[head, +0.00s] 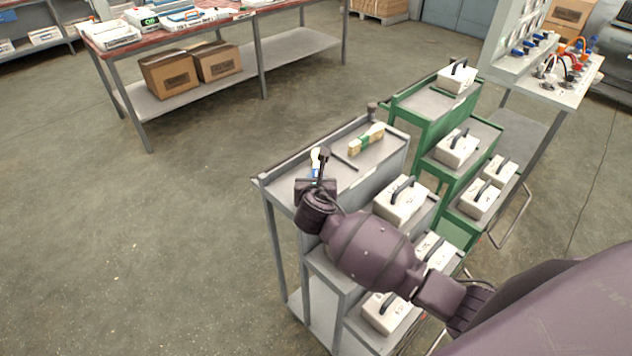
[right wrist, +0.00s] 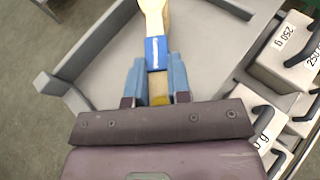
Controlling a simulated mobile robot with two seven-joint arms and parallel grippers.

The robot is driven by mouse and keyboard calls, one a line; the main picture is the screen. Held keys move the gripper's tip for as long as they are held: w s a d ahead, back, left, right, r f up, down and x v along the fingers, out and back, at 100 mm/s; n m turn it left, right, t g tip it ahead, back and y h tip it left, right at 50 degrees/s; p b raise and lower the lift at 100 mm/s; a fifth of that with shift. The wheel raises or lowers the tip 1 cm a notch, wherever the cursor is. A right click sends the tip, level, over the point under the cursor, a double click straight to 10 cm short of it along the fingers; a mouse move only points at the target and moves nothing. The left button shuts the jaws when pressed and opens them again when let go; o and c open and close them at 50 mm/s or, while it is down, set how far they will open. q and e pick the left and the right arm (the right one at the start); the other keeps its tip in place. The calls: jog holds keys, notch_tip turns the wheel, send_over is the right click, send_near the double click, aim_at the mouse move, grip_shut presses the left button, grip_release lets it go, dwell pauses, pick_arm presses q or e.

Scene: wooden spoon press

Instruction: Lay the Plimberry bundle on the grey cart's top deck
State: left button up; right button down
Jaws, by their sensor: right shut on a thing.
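My right gripper (head: 318,184) is over the near left part of the grey cart's top deck (head: 378,156). In the right wrist view its blue fingers (right wrist: 158,82) are shut on a pale wooden bundle (right wrist: 153,18) with a blue band (right wrist: 156,52). The bundle's pale end (head: 315,154) shows small in the head view. I cannot tell whether it touches the deck or hangs just above it. Another wooden bundle with a green band (head: 366,139) lies on the deck's far right part. No readable name shows on either bundle. My left gripper is not in view.
A thin dark bar (head: 343,162) lies across the deck between the bundles. White handled weights (head: 401,200) stand on the lower steps. A green stepped cart (head: 420,115) with more weights stands to the right. Open floor (head: 180,220) lies to the left.

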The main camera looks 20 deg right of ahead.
jog(key=shift+f, duration=0.1)
jog(key=c, duration=1.1)
grip_release()
jog(key=shift+o, duration=0.2)
jog(key=shift+s+a+r, duration=0.1)
jog(key=shift+s+r, duration=0.1)
jog(key=shift+s, duration=0.05)
jog(key=p+v, duration=0.1)
jog(key=v, duration=1)
jog(key=shift+s, duration=0.2)
